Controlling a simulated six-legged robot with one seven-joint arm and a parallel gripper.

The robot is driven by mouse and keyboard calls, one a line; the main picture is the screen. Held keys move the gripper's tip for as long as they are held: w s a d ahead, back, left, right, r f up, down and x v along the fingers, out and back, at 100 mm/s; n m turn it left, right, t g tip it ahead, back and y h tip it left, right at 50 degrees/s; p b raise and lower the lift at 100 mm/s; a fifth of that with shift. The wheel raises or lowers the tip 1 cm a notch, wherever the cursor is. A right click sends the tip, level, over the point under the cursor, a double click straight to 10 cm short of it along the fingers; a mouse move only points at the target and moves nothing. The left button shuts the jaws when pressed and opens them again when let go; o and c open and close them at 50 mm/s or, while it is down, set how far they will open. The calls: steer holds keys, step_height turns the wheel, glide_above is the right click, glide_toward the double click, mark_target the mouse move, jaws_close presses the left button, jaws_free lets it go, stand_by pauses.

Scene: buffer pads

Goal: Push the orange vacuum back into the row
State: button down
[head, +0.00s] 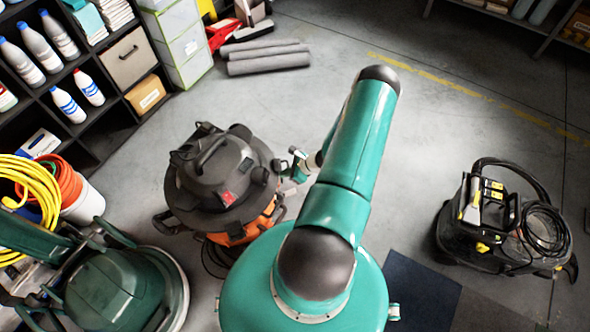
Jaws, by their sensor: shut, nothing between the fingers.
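The orange vacuum (238,232) stands upright on the grey floor left of the centre, with a broad dark lid and handle on top and an orange body below. My gripper (283,167) is shut and empty at the right side of its lid. I cannot tell whether the fingertips touch the vacuum. My teal arm hides the floor to the right of the gripper. A green floor machine (110,290) stands to the lower left of the vacuum. A black and yellow machine (505,225) stands apart on the right.
Dark shelves (60,75) with bottles and boxes line the upper left. A white bucket (84,203) with coiled hoses (30,190) stands at the left. Grey rolls (270,62) lie at the back. Dark mats (420,290) lie at lower right. Open floor lies behind the vacuum.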

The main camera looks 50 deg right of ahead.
mark_target(276, 178)
steer(key=w, duration=0.1)
steer(key=w+a, duration=0.1)
steer(key=w, duration=0.1)
steer(key=shift+w+a+r, duration=0.1)
steer(key=shift+a+r, duration=0.05)
steer(key=shift+a, duration=0.2)
steer(key=shift+w, duration=0.2)
